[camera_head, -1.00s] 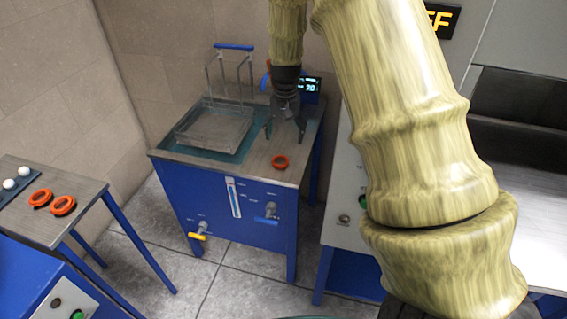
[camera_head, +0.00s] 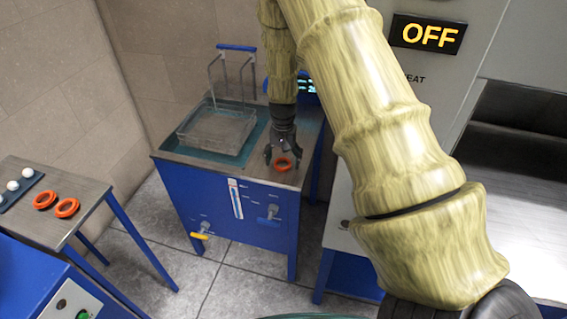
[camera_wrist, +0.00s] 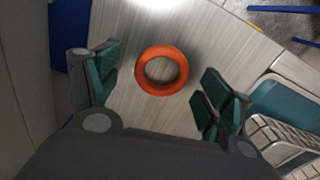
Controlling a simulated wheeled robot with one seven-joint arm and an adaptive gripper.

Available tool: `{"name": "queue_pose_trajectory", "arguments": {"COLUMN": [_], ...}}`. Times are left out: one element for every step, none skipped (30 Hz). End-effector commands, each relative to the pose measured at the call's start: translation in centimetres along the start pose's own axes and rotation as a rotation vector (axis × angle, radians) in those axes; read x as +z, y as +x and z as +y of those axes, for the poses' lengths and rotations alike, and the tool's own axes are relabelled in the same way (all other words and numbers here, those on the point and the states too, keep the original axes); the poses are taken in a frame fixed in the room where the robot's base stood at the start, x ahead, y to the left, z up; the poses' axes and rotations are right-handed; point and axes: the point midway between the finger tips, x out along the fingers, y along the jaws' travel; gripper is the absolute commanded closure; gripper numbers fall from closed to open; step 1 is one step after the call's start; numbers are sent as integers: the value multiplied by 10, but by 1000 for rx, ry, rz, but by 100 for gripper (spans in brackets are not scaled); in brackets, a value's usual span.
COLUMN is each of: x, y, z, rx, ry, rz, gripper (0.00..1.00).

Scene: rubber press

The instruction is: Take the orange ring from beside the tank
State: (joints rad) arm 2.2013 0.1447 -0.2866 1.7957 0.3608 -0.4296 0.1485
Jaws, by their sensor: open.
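The orange ring (camera_head: 283,164) lies flat on the metal top of the blue tank unit (camera_head: 226,198), to the right of the water-filled tank. In the wrist view the ring (camera_wrist: 162,70) sits between my gripper's two open fingers, with a clear gap on each side. My gripper (camera_head: 282,158) points down over the ring in the head view, its fingers spread around it. The wrist view shows my gripper (camera_wrist: 160,85) with green finger pads and nothing held. I cannot tell the exact height of the fingertips above the surface.
A wire basket (camera_head: 216,130) with a blue handle stands in the tank, left of my gripper. A side table (camera_head: 50,205) at left holds two orange rings (camera_head: 66,207) and white balls. A machine with an OFF display (camera_head: 428,35) stands at right.

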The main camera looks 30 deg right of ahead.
Motion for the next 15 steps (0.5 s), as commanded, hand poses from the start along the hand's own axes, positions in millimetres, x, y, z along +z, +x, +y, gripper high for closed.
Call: {"name": "queue_pose_trajectory", "arguments": {"x": [0,0,0,0,0,0,0,0,0,0,0,0,0,0,0], "y": [2,3,4,4,4,5,4,4,4,4,4,4,4,4,4], "z": [0,0,0,0,0,0,0,0,0,0,0,0,0,0,0], "rx": [0,0,1,1,1,1,0,1,0,0,0,0,0,0,1], "ry": [-1,-1,-1,-1,-1,0,0,0,0,0,0,0,0,0,0], "rz": [-1,-1,-1,-1,-1,-1,0,-1,-1,-1,-1,-1,-1,-1,-1], "gripper": [21,21,21,21,21,21,21,21,21,23,28,35,41,46,53]}}
